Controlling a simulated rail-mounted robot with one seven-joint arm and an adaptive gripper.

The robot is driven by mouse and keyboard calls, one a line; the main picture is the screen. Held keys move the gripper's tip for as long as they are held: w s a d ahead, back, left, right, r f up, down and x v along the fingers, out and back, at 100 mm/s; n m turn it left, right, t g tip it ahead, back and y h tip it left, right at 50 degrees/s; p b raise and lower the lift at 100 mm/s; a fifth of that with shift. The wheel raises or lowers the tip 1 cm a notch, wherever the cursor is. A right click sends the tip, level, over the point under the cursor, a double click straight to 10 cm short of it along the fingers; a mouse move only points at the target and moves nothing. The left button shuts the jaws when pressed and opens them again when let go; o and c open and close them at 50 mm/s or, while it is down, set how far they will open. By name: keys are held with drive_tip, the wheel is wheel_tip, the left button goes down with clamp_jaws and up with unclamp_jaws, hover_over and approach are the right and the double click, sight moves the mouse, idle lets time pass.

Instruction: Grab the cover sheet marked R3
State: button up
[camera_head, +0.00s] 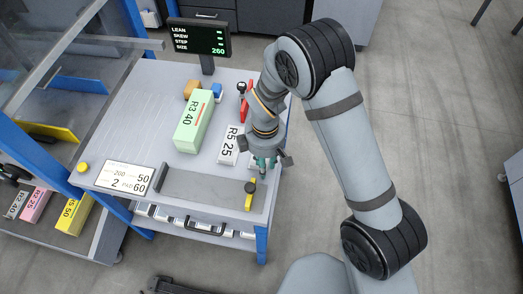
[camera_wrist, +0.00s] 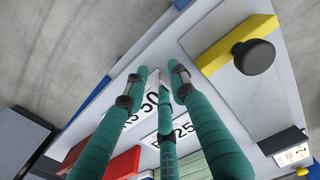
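A pale green block-like stack marked R3 40 (camera_head: 193,122) lies on the grey table left of my gripper; whether its marked top is a separate sheet cannot be told. A white piece marked R5 25 (camera_head: 228,146) lies between it and my gripper (camera_head: 265,163), which points down over the table's right side. In the wrist view, my gripper's (camera_wrist: 160,75) teal fingers stand apart. A white piece marked 50 (camera_wrist: 150,101) shows behind and between the fingers, partly hidden. The piece ending in 25 (camera_wrist: 184,129) and a pale green stack (camera_wrist: 194,165) lie beyond.
A white number card (camera_head: 125,178) lies left. A red tool (camera_head: 243,103), orange block (camera_head: 192,89) and display (camera_head: 199,37) are behind. A lower left shelf holds marked stacks (camera_head: 73,212).

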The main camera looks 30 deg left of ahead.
clamp_jaws()
drive_tip(key=shift+r, duration=0.1)
idle(0.6)
